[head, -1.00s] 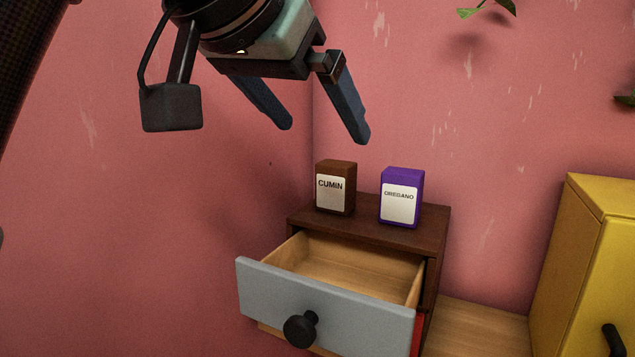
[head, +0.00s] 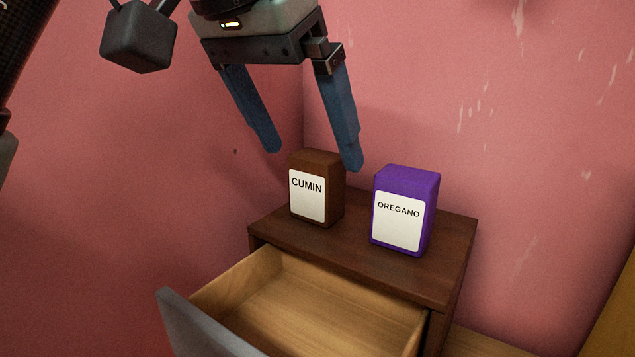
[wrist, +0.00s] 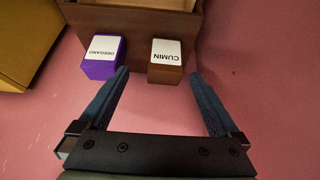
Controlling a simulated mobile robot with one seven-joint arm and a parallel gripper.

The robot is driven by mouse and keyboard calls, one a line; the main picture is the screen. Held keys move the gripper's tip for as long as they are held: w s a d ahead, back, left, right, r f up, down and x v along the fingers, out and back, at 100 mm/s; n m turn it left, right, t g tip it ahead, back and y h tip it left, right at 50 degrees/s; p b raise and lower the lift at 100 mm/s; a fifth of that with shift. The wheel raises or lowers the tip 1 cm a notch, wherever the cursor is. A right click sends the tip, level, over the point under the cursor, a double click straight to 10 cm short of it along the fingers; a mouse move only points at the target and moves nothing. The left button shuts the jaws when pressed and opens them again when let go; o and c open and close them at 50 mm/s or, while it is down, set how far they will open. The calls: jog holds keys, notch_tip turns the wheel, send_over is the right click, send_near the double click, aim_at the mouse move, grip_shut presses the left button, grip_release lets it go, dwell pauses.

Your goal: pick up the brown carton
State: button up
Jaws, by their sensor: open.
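The brown carton (head: 332,191), labelled CUMIN, stands upright on top of a dark brown cabinet (head: 350,253). My gripper (head: 309,158) is open and empty, with its blue fingers pointing down just above the carton in the head view. In the wrist view the brown carton (wrist: 166,75) lies ahead of my gripper (wrist: 158,72), between the lines of the two open fingers. The fingers do not visibly grip it. Its label faces the drawer side.
A purple OREGANO carton (head: 406,210) stands close to the right of the brown one; it also shows in the wrist view (wrist: 101,70). The cabinet's drawer (head: 245,273) is pulled open in front. A pink wall (head: 420,90) rises behind. A yellow cabinet (wrist: 38,32) shows in the wrist view.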

aim_at(325, 177)
jog(key=x, duration=0.2)
jog(key=shift+w+d+f, duration=0.2)
jog(key=shift+w+d, duration=0.05)
jog(key=shift+w, duration=0.15)
jog(key=x, duration=0.2)
jog(key=w+x, duration=0.1)
jog(key=x, duration=0.2)
jog(key=shift+a+r, duration=0.15)
jog(key=shift+r, duration=0.05)
jog(key=shift+s, duration=0.1)
jog(key=shift+c, duration=0.3)
jog(key=shift+a+r, duration=0.1)
jog(key=shift+c, duration=1.3)
jog(key=c, duration=1.1)
